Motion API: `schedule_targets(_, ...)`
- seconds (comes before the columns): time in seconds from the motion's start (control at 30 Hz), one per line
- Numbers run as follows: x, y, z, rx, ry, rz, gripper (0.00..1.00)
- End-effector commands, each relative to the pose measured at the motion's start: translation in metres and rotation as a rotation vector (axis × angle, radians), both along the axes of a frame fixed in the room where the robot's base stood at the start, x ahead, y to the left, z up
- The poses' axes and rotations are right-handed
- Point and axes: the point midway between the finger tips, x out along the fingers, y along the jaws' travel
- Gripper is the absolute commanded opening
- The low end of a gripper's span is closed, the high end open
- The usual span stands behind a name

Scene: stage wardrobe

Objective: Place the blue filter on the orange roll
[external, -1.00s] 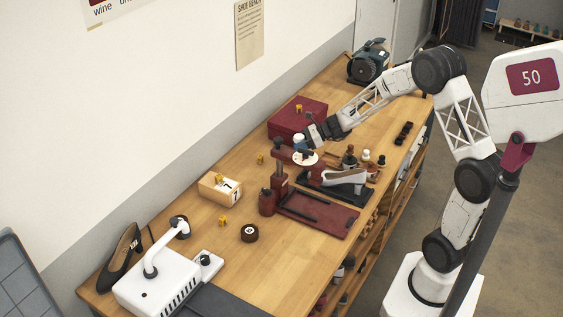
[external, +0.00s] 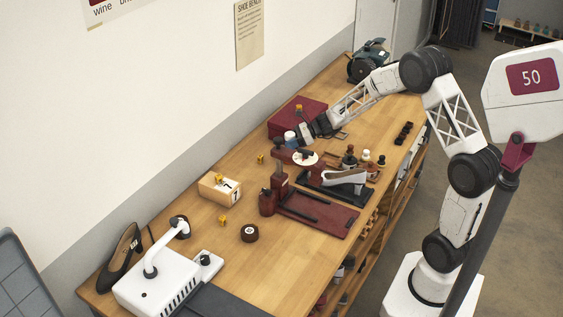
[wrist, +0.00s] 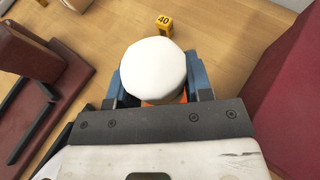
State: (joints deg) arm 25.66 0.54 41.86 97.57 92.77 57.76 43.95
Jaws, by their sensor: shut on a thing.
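My gripper (external: 297,136) is shut on a small round thing with a white top and bluish side, likely the blue filter (external: 290,138). It is held near the front of the dark red box. In the wrist view the held thing shows its white round top (wrist: 154,68) between blue fingers (wrist: 202,80), with a bit of orange behind it that I cannot identify. No clearly orange roll shows; a dark reddish-brown roll (external: 249,233) with a pale centre lies on the bench at the lower middle.
A dark red box (external: 312,113) stands just behind my gripper. A dark red press (external: 281,184) with a white disc (external: 305,158) stands close by. A wooden number box (external: 220,188) is farther along.

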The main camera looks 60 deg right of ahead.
Motion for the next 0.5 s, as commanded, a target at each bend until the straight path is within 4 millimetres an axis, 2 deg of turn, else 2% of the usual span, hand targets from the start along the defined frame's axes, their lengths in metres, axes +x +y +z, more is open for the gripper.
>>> schedule_targets(0.2,0.000,0.000,-0.023,0.000,0.002,0.001,0.22)
schedule_targets(0.5,0.000,0.000,-0.026,0.001,0.001,0.000,0.22)
